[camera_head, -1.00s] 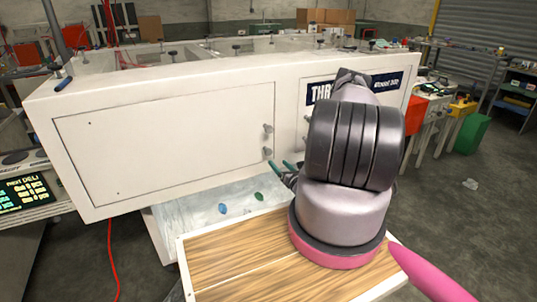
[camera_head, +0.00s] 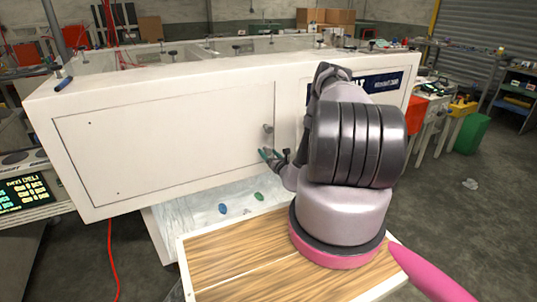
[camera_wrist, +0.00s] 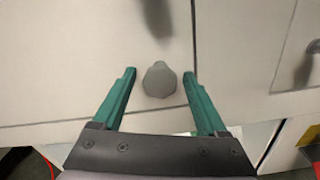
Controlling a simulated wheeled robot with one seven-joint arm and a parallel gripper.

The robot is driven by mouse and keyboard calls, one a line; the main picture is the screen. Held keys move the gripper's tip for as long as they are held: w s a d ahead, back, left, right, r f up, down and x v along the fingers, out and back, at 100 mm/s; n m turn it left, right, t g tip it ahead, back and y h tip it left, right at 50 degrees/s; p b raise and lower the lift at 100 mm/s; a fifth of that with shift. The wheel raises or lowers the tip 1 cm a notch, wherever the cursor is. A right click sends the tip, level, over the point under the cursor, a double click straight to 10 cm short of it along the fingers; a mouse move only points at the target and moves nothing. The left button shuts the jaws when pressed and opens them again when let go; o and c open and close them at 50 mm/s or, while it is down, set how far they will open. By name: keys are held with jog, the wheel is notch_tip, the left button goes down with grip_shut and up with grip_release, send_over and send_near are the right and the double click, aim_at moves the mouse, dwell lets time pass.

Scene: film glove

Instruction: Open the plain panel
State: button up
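The plain panel (camera_head: 165,150) is the large blank white door on the left of the white cabinet front; it looks shut. Its upper knob (camera_head: 268,128) shows near its right edge. The lower knob is hidden behind my gripper (camera_head: 268,155) in the head view. In the wrist view a grey knob (camera_wrist: 159,79) stands between the green fingertips of my gripper (camera_wrist: 159,74), with a gap on each side. My gripper is open. The plain panel (camera_wrist: 80,60) fills the left of the wrist view, with its edge seam just right of the knob.
A second panel with a dark lettered sign (camera_head: 383,83) is to the right, partly behind my arm. Below the panel is a pale ledge with a blue piece (camera_head: 222,208) and a green piece (camera_head: 258,196). A wooden board (camera_head: 235,255) lies in front.

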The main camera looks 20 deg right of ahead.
grip_shut()
dwell(1.3)
